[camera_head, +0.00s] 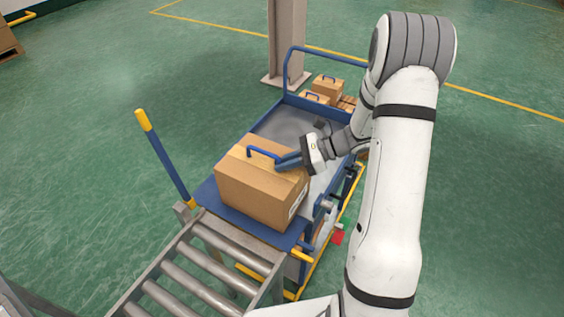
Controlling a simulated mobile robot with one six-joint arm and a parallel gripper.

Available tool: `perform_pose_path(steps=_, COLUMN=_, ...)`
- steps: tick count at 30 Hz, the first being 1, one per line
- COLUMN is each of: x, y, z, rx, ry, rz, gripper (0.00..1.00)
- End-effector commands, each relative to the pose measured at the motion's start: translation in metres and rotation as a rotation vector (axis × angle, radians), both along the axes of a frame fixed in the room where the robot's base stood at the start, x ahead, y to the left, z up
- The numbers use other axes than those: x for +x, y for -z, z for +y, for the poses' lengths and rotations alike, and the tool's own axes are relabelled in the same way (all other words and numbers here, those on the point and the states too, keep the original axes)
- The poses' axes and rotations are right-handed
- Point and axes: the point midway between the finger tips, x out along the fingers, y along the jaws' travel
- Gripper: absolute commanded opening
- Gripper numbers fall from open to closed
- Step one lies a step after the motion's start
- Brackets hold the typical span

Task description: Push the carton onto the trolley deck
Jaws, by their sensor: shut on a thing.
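The brown carton (255,196) has a blue handle (264,153) on its top. It sits upright on a blue plate (214,198) between the roller conveyor and the grey trolley deck (283,124). Its far side reaches toward the deck; how much of its base rests on the deck is hidden. My gripper (281,162) comes in from the right, with its blue fingers at the right end of the handle. It is shut on the handle. The fingertips' far side is hidden.
The roller conveyor (205,272) ends at the near side of the plate. A blue-and-yellow lever (165,160) stands at left. The trolley has a blue push rail (288,60). Smaller cartons (327,86) and a grey column (287,40) stand beyond it. Green floor is clear at left.

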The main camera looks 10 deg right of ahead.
Motion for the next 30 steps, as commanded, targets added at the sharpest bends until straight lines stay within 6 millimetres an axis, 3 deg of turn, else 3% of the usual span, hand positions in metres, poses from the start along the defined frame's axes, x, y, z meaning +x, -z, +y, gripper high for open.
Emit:
perform_pose_path(steps=4, x=0.001, y=-0.003, z=-0.002, rx=0.003, ry=0.005, rz=-0.005, gripper=0.0)
perform_pose_path(steps=5, x=0.001, y=-0.003, z=-0.002, rx=0.004, ry=0.005, rz=-0.004, gripper=0.14)
perform_pose_path(steps=13, x=0.0, y=-0.001, z=-0.003, rx=0.002, ry=0.008, rz=-0.001, gripper=0.36)
perform_pose_path(steps=23, x=0.0, y=-0.002, z=-0.01, rx=0.001, ry=0.011, rz=-0.003, gripper=0.37)
perform_pose_path(steps=30, x=-0.002, y=-0.016, z=-0.046, rx=-0.001, ry=0.012, rz=-0.004, gripper=0.37)
